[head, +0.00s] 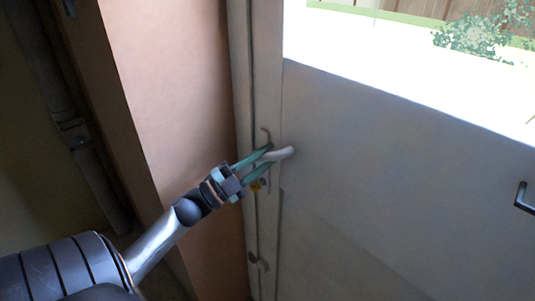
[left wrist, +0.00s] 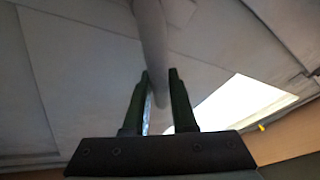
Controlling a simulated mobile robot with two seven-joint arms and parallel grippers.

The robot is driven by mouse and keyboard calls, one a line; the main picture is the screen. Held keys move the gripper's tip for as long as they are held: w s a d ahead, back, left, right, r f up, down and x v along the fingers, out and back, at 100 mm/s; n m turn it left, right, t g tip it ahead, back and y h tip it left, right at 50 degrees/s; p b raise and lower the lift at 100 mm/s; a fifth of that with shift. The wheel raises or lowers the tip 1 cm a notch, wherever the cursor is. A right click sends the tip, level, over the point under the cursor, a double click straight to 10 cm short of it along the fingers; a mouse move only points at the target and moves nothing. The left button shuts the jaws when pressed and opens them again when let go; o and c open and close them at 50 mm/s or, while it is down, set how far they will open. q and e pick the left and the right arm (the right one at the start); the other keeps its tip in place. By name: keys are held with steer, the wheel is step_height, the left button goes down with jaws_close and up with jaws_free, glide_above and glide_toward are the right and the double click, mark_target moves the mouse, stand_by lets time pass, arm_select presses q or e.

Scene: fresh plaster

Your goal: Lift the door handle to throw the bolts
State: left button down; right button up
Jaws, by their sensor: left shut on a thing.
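The pale door handle (head: 283,153) sticks out from the edge of the grey door (head: 375,150), roughly level and tilted slightly up to the right. My left gripper (head: 269,157) has its green fingers above and below the handle and is shut on it. In the left wrist view the handle (left wrist: 152,40) runs down between the two dark fingertips (left wrist: 160,76). The bolts cannot be made out.
A pinkish wall (head: 180,90) stands left of the frame. A bright window (head: 400,55) fills the door's upper part.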

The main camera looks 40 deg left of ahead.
arm_select(q)
steer(key=shift+a+r+n+y, duration=0.2)
steer(key=shift+n+y, duration=0.1)
steer(key=shift+n, duration=0.2)
steer(key=c, duration=0.7)
jaws_free()
steer(key=shift+c, duration=0.2)
steer(key=b+v, duration=0.2)
steer(key=v, duration=1)
steer(key=shift+s+f, duration=0.15)
steer(key=shift+f, duration=0.2)
